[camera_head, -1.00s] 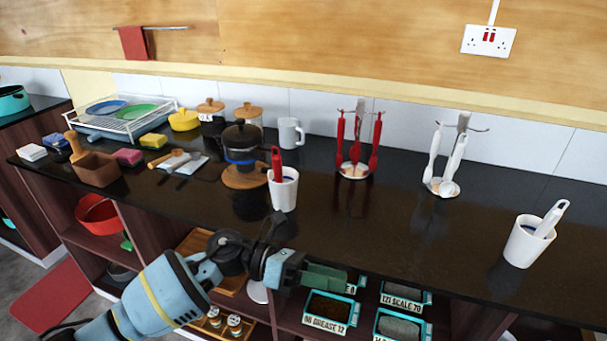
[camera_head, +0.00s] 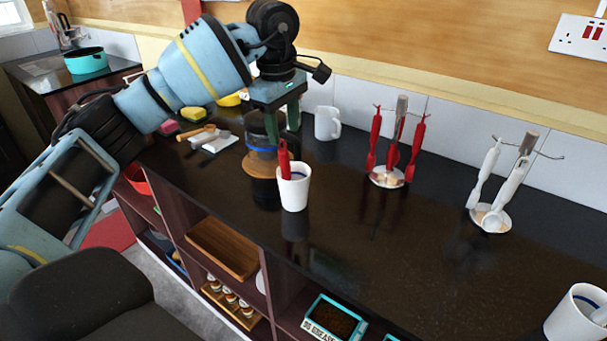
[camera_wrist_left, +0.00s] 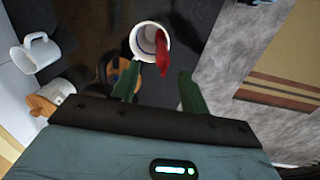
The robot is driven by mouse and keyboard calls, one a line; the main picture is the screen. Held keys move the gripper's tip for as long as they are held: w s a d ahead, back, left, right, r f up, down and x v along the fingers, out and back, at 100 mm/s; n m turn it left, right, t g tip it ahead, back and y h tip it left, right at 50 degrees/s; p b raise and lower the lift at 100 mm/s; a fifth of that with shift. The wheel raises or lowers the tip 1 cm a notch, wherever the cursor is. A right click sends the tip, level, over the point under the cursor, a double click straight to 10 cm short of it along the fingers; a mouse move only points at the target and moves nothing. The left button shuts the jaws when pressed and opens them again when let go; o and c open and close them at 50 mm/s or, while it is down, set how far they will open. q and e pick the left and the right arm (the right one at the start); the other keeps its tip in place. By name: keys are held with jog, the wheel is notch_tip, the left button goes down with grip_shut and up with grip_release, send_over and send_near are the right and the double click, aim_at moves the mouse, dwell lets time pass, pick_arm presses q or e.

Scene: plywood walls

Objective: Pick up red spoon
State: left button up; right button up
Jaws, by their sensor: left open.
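A red spoon (camera_head: 284,158) stands handle up in a white cup (camera_head: 293,188) on the dark counter; its lower end is hidden inside the cup. My left gripper (camera_head: 281,122) is open and empty, pointing down, above and slightly behind the cup. In the left wrist view, the cup (camera_wrist_left: 137,48) and the red spoon (camera_wrist_left: 161,50) appear just beyond the fingertips of the left gripper (camera_wrist_left: 157,76), with the spoon roughly in line with the gap. The gripper is not touching the spoon. My right gripper is not in view.
Red utensils (camera_head: 419,145) hang on a stand right of the cup, and white utensils (camera_head: 487,170) on another further right. A coffee press (camera_head: 262,160) stands close behind the cup, with a white mug (camera_head: 327,123) beyond. The counter's front middle (camera_head: 390,235) is clear.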

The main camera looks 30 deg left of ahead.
aim_at(282, 150)
pick_arm(q)
jog(key=shift+s+a, duration=0.1)
jog(key=shift+a, duration=0.05)
jog(key=shift+f, duration=1.3)
jog(key=shift+w+a+f+p, duration=0.1)
jog(key=shift+f+p, duration=0.1)
jog(key=shift+f, duration=1.1)
jog(key=shift+w+f+p, duration=0.1)
jog(key=shift+f+p, duration=0.05)
jog(key=shift+f, duration=1.1)
jog(key=shift+c, duration=0.5)
grip_shut()
